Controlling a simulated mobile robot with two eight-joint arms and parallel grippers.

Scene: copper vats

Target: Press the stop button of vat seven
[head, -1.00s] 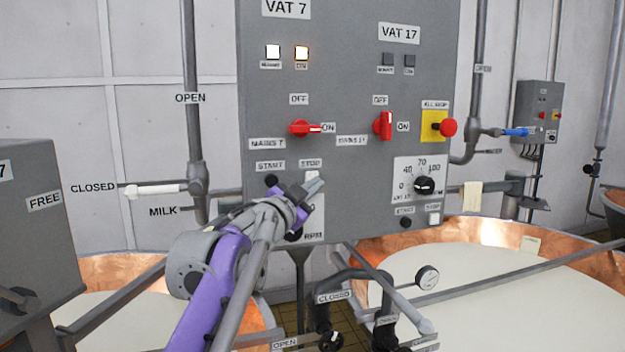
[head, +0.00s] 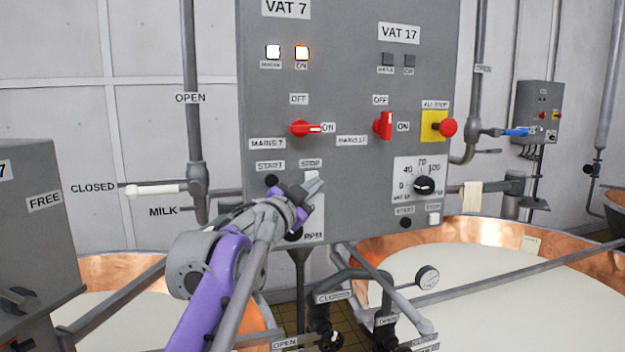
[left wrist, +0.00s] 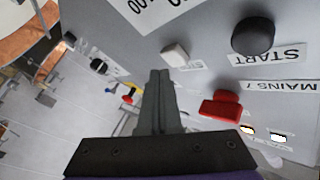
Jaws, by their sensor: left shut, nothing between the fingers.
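The vat 7 stop button (head: 311,175) is a small white button under the STOP label, on the left half of the grey panel (head: 345,70). In the left wrist view the white button (left wrist: 175,54) stands just beyond the fingertips. My left gripper (head: 317,185) is shut and empty, with its tips close below the button in the head view. In the left wrist view the shut fingers (left wrist: 159,74) point toward the panel; I cannot tell whether they touch it. The black start button (head: 270,180) is left of the stop button. My right gripper is not in view.
The red MAINS 7 switch (head: 305,128) points to ON, below two lit lamps (head: 287,52). Vat 17's red switch (head: 383,125), red all-stop button (head: 447,127) and dial (head: 424,185) are to the right. Pipes and copper vats (head: 480,230) lie below.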

